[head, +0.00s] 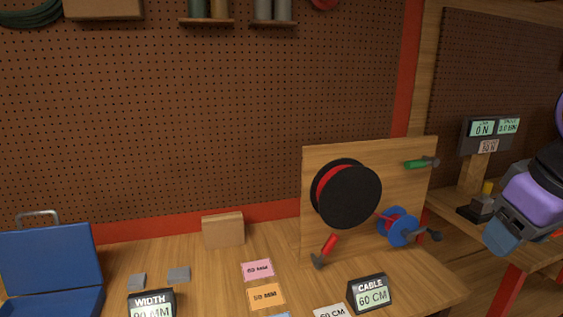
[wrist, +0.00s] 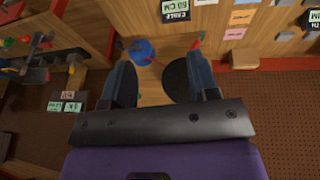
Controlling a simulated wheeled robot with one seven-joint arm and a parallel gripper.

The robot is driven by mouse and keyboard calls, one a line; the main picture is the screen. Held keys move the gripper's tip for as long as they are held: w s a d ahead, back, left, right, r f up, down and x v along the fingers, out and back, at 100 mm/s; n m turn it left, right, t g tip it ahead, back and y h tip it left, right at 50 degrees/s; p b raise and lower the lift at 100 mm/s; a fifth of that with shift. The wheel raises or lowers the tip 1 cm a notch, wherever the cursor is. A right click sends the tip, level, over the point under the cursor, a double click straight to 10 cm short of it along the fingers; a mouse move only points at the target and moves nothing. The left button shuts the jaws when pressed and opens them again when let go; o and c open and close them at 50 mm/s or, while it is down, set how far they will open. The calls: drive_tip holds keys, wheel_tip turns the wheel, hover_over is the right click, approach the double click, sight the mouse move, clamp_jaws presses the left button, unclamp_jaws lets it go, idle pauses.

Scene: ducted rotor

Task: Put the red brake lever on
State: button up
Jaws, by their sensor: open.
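The red brake lever (head: 329,246) is on the lower left of an upright wooden board (head: 316,172), slanted, with a dark end below it. A small red part near the right finger in the wrist view (wrist: 197,45) looks like the same lever. My gripper (head: 502,240) is at the right in the head view, apart from the board. In the wrist view its two fingers (wrist: 160,64) are spread, with nothing between them touching either one. The fingers partly hide the board.
The board carries a large black drum with red (head: 347,197), a green lever (head: 418,163) and a blue spool (head: 400,226). A CABLE display (head: 370,292) stands in front. A blue case (head: 50,262) is far left. A side bench with a readout (head: 488,130) is right.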

drive_tip(key=r+m, duration=0.1)
drive_tip(key=s+m+t, duration=0.1)
drive_tip(key=shift+s+a+r+m, duration=0.1)
drive_tip(key=shift+s+r+m, duration=0.1)
drive_tip(key=shift+r+m, duration=0.2)
